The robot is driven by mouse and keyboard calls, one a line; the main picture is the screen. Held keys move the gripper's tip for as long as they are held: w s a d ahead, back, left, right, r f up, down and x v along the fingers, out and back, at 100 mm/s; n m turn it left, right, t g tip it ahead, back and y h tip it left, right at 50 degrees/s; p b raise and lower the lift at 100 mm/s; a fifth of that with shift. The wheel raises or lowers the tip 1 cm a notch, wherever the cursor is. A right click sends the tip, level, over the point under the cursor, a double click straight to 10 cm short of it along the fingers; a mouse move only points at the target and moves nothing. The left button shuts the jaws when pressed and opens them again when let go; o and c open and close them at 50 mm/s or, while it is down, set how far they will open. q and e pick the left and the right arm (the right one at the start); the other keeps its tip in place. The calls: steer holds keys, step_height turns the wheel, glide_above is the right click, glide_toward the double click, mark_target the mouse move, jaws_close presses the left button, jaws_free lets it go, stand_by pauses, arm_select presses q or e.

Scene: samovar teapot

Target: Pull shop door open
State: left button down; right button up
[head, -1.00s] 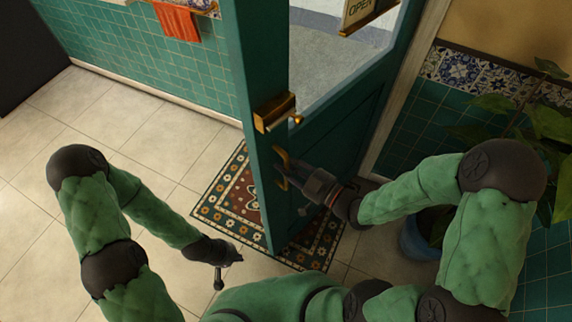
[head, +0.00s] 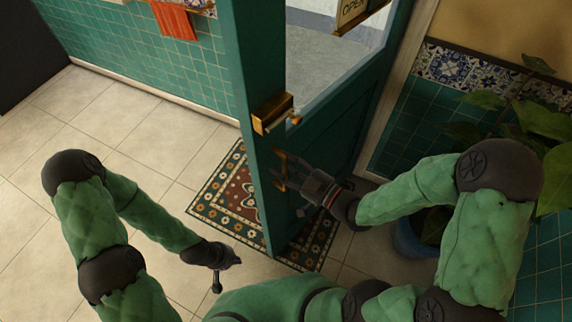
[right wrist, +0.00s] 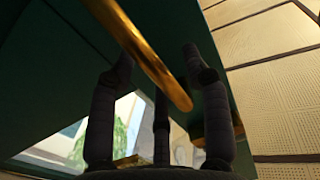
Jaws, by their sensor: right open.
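The green shop door (head: 258,190) stands ajar, its edge toward me, with a glass pane (head: 325,60) in its upper part. A brass handle (head: 279,170) is on its right face, below a brass lock box (head: 272,112). My right gripper (head: 292,180) is open beside the handle, on the right side of the door. In the right wrist view the brass handle (right wrist: 150,65) crosses between and beyond the spread fingers; I cannot tell whether they touch it. My left gripper (head: 228,265) is low in front, apart from the door; its jaws are too small to tell.
A patterned mat (head: 215,205) lies under the door. A potted plant (head: 540,120) and a tiled wall stand at the right, near my right arm. An OPEN sign (head: 352,12) hangs on the door glass. The tiled floor (head: 120,125) at left is clear.

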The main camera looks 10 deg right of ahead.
steer(key=v, duration=1.2)
stand_by(0.5)
stand_by(0.5)
steer(key=w+f+m+g+h, duration=0.2)
steer(key=w+f+m+h, duration=0.15)
steer(key=f, duration=0.55)
steer(key=w+f+m+g+h, duration=0.2)
steer(key=w+f+m+g, duration=0.15)
steer(key=f, duration=0.45)
steer(key=s+a+f+m+g+h, duration=0.1)
steer(key=s+a+f+g, duration=0.3)
steer(key=f, duration=0.3)
steer(key=s+a+f+m+g+h, duration=0.1)
steer(key=s+a+f+m+g, duration=0.1)
steer(key=s+a+f+g, duration=0.2)
step_height(320, 180, down, 4)
steer(key=shift+s+a+r, duration=0.15)
steer(key=shift+s+a, duration=0.05)
steer(key=shift+s, duration=1.05)
